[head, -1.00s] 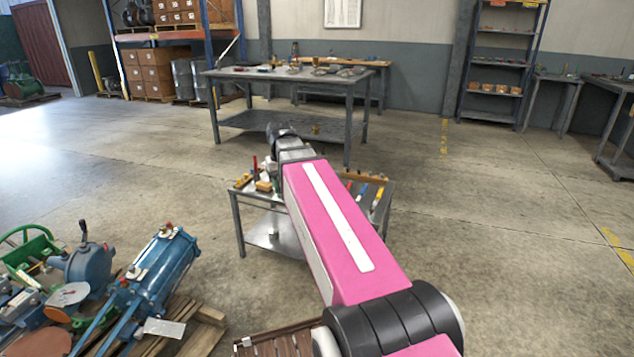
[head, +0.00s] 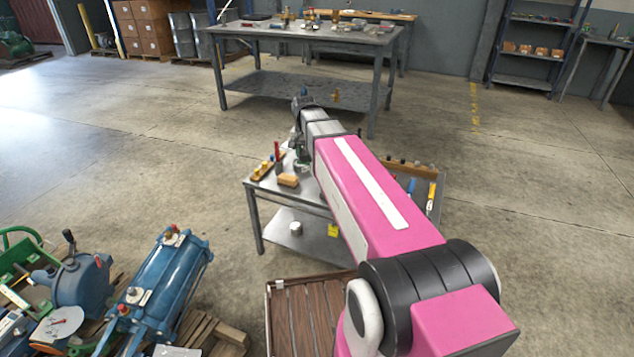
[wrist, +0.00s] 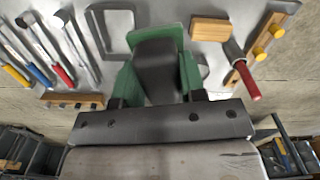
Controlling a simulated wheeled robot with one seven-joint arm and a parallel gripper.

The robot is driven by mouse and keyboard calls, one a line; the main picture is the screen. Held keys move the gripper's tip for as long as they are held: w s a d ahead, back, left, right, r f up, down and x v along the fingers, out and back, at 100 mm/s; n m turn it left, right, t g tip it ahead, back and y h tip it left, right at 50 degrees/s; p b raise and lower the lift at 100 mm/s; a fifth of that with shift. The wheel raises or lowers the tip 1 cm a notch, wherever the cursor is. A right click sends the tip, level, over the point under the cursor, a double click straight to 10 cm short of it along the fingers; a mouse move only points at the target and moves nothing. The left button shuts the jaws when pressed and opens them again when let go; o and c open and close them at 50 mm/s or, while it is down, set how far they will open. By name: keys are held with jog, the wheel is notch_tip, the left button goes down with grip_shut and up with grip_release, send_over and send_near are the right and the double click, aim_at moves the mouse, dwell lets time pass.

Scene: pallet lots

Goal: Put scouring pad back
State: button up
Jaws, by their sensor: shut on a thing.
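My gripper (wrist: 158,97) is shut on a green thing with a dark grey block in its middle (wrist: 188,70), which I take to be the scouring pad. It is held over the small metal table (head: 262,190). The wrist view looks down past it onto the bare light tabletop (wrist: 222,62). I cannot tell whether the held thing touches the top. In the head view my pink arm hides much of the table and most of the gripper; only a little green shows there. A grey open frame shape (wrist: 92,32) lies left of the held thing.
A tan block (wrist: 210,30), a red-handled tool (wrist: 249,88) and a wooden strip with yellow pegs (wrist: 262,48) lie right.

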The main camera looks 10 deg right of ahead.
jog(key=w+a+f+m, duration=0.2)
jog(key=w+a+f, duration=0.2)
jog(key=f, duration=0.3)
send_over(316, 182)
jog(key=shift+m, duration=0.3)
notch_tip(316, 182, down, 7)
jog(key=shift+d+f, duration=0.1)
jog(key=shift+f, duration=1.9)
jog(key=shift+f, duration=0.1)
jog(key=o, duration=0.9)
jog(key=shift+s, duration=0.1)
notch_tip(316, 182, up, 12)
jog(key=s+f+n, duration=0.2)
jog(key=s, duration=0.7)
jog(key=s+f+n, duration=0.2)
jog(key=s+f, duration=0.1)
jog(key=s, duration=0.6)
jog(key=s+f+n, duration=0.2)
jog(key=s+f, duration=0.1)
jog(key=s, duration=0.7)
jog(key=shift+d+f+n, duration=0.1)
jog(key=shift+f+n, duration=0.05)
jog(key=shift+n, duration=0.25)
